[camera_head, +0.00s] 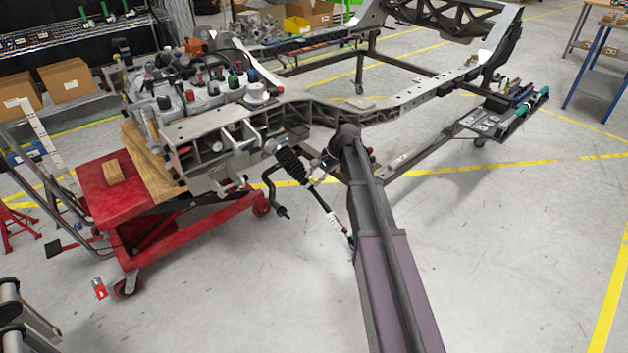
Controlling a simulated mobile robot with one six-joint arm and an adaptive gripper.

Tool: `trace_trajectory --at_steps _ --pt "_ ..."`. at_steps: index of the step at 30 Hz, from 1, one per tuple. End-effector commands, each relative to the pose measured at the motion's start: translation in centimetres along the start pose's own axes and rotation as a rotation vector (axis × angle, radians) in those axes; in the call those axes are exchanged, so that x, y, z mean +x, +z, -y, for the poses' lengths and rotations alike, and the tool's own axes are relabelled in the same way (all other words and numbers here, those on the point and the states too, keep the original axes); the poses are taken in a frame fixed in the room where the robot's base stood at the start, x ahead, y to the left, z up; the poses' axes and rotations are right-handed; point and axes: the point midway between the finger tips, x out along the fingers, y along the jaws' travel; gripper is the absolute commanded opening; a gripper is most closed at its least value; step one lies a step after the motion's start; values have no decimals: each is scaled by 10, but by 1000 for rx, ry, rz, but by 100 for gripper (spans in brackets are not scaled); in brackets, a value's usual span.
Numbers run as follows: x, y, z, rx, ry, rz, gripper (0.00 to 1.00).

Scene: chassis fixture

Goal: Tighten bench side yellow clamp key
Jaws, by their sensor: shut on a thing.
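A grey metal chassis frame (410,98) stands across the middle of the head view. I cannot make out a yellow clamp key on it at this size. My arm comes up from the bottom edge, right of centre, to a dark joint over the near side of the chassis.
A red lift cart (112,200) with wooden blocks stands under the chassis's left end. A fixture with green cylinders (521,110) is at the right. A blue-legged bench (600,58) stands at the far right. Shelves line the back left. The right floor is clear.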

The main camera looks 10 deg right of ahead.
Motion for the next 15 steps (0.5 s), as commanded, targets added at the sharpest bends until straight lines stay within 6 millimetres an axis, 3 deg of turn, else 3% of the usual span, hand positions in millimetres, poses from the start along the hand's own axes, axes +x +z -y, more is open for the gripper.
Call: trace_trajectory --at_steps 15 --pt "2 2 -5 445 -203 0 0"
